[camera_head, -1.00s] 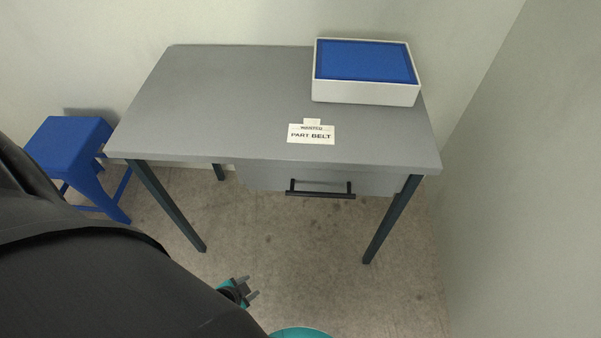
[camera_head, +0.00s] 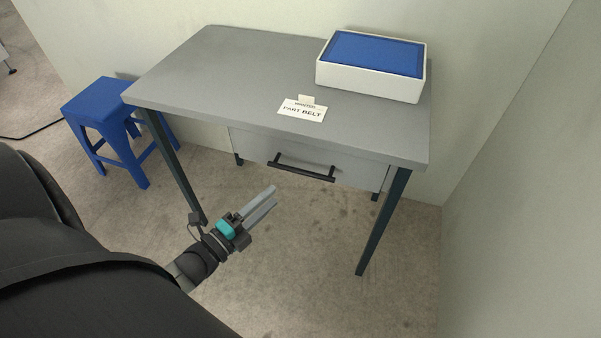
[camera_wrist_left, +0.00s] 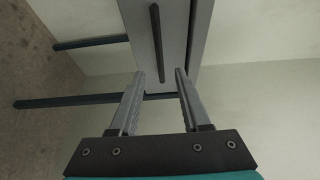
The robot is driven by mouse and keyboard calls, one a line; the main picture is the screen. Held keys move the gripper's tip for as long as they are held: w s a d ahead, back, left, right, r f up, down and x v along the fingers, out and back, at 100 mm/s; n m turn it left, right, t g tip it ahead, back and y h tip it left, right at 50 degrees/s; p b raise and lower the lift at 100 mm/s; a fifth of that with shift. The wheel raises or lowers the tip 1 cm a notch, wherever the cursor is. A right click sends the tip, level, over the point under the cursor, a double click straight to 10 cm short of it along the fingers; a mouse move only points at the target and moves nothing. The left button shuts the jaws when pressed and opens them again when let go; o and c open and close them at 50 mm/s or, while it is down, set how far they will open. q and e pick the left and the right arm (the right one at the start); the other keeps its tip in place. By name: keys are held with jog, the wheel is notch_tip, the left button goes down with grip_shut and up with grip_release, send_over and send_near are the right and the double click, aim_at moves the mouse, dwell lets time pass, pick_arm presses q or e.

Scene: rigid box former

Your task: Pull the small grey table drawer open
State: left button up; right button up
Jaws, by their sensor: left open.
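The small grey drawer (camera_head: 348,171) is under the right part of the grey table (camera_head: 225,75). Its front looks flush and closed, with a black bar handle (camera_head: 301,172) across it. My left gripper (camera_head: 272,196) is in front of and below the handle, apart from it, with its fingers pointing toward the drawer. In the left wrist view the open fingers (camera_wrist_left: 157,88) have nothing between them. The handle (camera_wrist_left: 157,42) and drawer front (camera_wrist_left: 174,30) lie beyond the fingertips there. My right gripper is not in view.
A white box with a blue inside (camera_head: 370,88) and a "PART BELT" card (camera_head: 302,110) are on the tabletop. A dark table leg (camera_head: 383,225) stands right of the drawer. A blue stool (camera_head: 105,112) is at the left. The floor before the drawer is clear.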

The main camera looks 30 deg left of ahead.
pick_arm(q)
jog(key=b, duration=0.3)
send_near(312, 162)
jog(key=w, duration=0.4)
jog(key=shift+w+d+r, duration=0.1)
jog(key=shift+w+d, duration=0.35)
jog(key=shift+w, duration=0.4)
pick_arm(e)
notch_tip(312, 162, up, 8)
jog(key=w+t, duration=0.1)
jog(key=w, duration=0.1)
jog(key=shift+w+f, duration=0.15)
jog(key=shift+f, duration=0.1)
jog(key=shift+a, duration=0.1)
pick_arm(q)
grip_shut()
